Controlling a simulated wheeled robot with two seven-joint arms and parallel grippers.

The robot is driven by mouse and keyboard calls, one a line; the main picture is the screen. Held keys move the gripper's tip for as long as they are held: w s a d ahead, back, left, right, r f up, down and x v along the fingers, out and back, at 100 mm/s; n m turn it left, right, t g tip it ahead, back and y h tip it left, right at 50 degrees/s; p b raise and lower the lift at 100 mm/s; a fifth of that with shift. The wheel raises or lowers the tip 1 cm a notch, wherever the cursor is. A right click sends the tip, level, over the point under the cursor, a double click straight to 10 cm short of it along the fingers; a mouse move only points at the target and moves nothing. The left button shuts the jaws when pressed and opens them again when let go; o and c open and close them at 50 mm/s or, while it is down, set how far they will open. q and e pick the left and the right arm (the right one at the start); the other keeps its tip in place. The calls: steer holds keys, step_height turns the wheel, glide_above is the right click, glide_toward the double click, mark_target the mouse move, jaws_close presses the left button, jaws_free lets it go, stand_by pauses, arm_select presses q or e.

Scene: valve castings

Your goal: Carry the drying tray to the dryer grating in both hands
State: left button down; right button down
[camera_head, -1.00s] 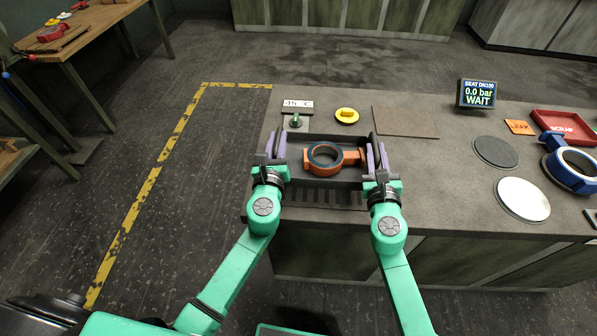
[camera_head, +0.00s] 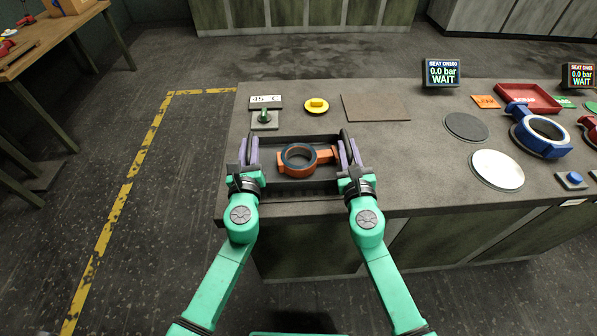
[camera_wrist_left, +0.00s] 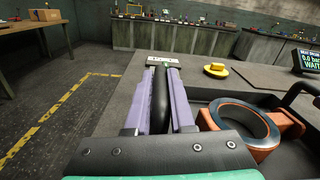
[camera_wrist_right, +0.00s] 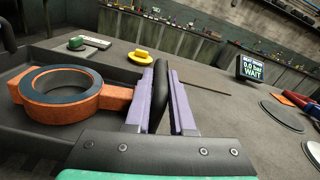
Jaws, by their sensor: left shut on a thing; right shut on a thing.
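The dark drying tray (camera_head: 303,181) is near the bench's front left, held level between my grippers. An orange valve casting (camera_head: 322,156) with a dark-lined ring lies in it. My left gripper (camera_head: 249,152) is shut on the tray's left handle, a black bar seen between the purple fingers in the left wrist view (camera_wrist_left: 160,98). My right gripper (camera_head: 348,152) is shut on the right handle, also seen in the right wrist view (camera_wrist_right: 161,85). The slotted dryer grating (camera_head: 300,192) is mostly hidden under the tray, with a strip showing at the front. I cannot tell whether the tray touches it.
Behind the tray are a "45 C" sign (camera_head: 265,101), a green-knobbed switch (camera_head: 264,117), a yellow-capped piece (camera_head: 316,105) and a flat brown plate (camera_head: 375,107). To the right are round discs (camera_head: 497,169), a blue casting (camera_head: 541,135) and a red scrap tray (camera_head: 527,97).

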arm_select(q)
steer(key=shift+a+f+b, duration=0.3)
steer(key=shift+f, duration=0.15)
arm_select(e)
steer(key=shift+d+f, duration=0.2)
steer(key=shift+f, duration=0.3)
arm_select(q)
steer(key=c, duration=0.8)
jaws_free()
steer(key=shift+r, duration=0.15)
steer(key=shift+c, duration=0.2)
arm_select(e)
steer(key=c, duration=0.8)
jaws_free()
steer(key=shift+r, duration=0.15)
steer(key=shift+c, duration=0.2)
arm_select(q)
steer(key=shift+o, duration=0.3)
steer(key=shift+s+d, duration=0.1)
arm_select(e)
steer(key=shift+o, duration=0.4)
steer(key=shift+s+a, duration=0.1)
arm_select(q)
steer(key=shift+s+d, duration=0.1)
arm_select(e)
steer(key=shift+s+r, duration=0.1)
